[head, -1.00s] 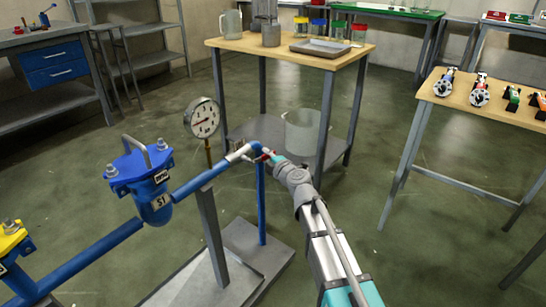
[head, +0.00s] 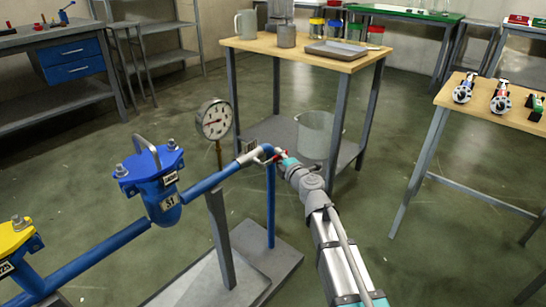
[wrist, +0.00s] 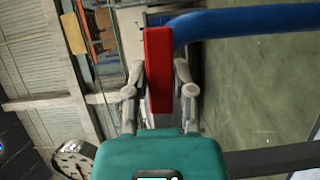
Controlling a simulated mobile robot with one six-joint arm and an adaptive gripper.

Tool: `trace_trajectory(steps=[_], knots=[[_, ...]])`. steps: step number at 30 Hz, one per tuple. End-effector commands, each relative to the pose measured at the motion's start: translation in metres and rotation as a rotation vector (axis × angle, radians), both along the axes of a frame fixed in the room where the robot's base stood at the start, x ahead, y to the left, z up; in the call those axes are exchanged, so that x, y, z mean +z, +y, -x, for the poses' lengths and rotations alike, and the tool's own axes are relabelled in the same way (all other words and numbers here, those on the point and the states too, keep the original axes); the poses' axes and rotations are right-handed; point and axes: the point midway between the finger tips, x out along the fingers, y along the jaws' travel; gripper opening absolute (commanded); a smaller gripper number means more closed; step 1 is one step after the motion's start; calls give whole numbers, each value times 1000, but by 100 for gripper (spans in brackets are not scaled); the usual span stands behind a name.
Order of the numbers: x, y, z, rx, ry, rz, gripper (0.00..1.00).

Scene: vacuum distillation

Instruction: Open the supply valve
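The supply valve's red handle (wrist: 158,70) stands upright between my gripper's two fingers in the wrist view. My gripper (wrist: 160,78) has one finger close along each side of it and looks shut on it. In the head view my gripper (head: 283,160) reaches the end of the blue pipe, just right of a pale fitting (head: 248,155). The blue pipe (wrist: 250,20) curves right from behind the handle in the wrist view.
A round gauge (head: 214,119) stands left of the valve, also in the wrist view (wrist: 72,158). A blue strainer (head: 155,180) sits on the pipe further left. A wooden-topped table (head: 300,50) stands behind, and another (head: 500,110) at the right. The floor between is clear.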

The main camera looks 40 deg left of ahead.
Motion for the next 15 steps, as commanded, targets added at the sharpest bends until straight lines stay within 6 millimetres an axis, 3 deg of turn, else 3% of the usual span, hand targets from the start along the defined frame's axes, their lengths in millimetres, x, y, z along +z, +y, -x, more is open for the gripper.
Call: trace_trajectory(steps=[1,5,15], knots=[[0,-4,-3,-15,-2,0,41],[0,0,1,-5,0,-1,65],[0,5,7,7,0,-1,66]])
